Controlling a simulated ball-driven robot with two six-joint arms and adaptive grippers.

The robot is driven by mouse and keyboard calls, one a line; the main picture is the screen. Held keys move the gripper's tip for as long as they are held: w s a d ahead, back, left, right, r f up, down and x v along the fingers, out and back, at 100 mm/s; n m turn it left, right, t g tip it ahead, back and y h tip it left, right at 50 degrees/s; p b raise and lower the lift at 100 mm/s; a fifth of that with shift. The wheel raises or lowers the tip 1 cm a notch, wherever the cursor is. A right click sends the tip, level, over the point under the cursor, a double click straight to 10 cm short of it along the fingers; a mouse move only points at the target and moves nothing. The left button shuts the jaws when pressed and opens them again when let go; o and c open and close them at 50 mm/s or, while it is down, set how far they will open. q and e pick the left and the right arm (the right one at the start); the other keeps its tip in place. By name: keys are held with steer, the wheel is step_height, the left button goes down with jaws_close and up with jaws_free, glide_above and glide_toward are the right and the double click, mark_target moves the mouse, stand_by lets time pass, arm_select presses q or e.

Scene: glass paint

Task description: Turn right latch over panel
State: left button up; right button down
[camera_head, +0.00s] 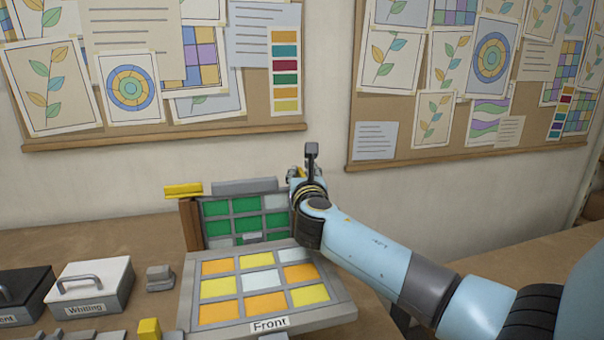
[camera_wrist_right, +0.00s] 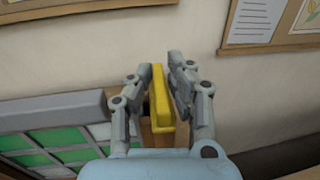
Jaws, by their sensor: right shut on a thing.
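The right latch is a yellow bar (camera_wrist_right: 158,98) between the fingers of my right gripper (camera_wrist_right: 158,92) in the right wrist view. It stands at the upper right corner of the green and white panel (camera_head: 243,218), which is upright in a frame. In the head view my right gripper (camera_head: 296,175) and wrist hide most of this latch. The left latch (camera_head: 183,190), also yellow, lies level on top of the frame's left wooden post (camera_head: 190,224). A grey bar (camera_head: 244,186) runs along the panel's top. My left gripper is not in view.
A sloped panel of yellow, orange and white panes (camera_head: 220,267) with a "Front" label (camera_head: 269,323) lies before the upright one. A white "Whiting" box (camera_head: 92,285) and a dark box (camera_head: 24,292) stand left. Pinboards (camera_head: 215,128) hang on the wall behind.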

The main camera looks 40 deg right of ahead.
mark_target(302, 172)
steer(key=shift+a+m+g+h+b, duration=0.1)
steer(key=shift+m+g+h+b, duration=0.4)
steer(key=shift+m+g+h, duration=1.1)
steer(key=shift+m+g+h+b, duration=0.65)
steer(key=shift+m+g+h, duration=0.45)
steer(key=shift+g, duration=0.6)
steer(key=shift+m+g+h+b, duration=0.6)
steer(key=shift+m+g+b, duration=0.5)
steer(key=shift+g, duration=0.6)
steer(key=shift+m+g+h+b, duration=0.3)
steer(key=shift+m+g+b, duration=1.1)
steer(key=shift+g, duration=0.8)
steer(key=c, duration=1.4)
jaws_free()
steer(key=shift+o, duration=0.2)
steer(key=shift+r, duration=0.25)
step_height(302, 172, up, 10)
steer(key=shift+f, duration=0.2)
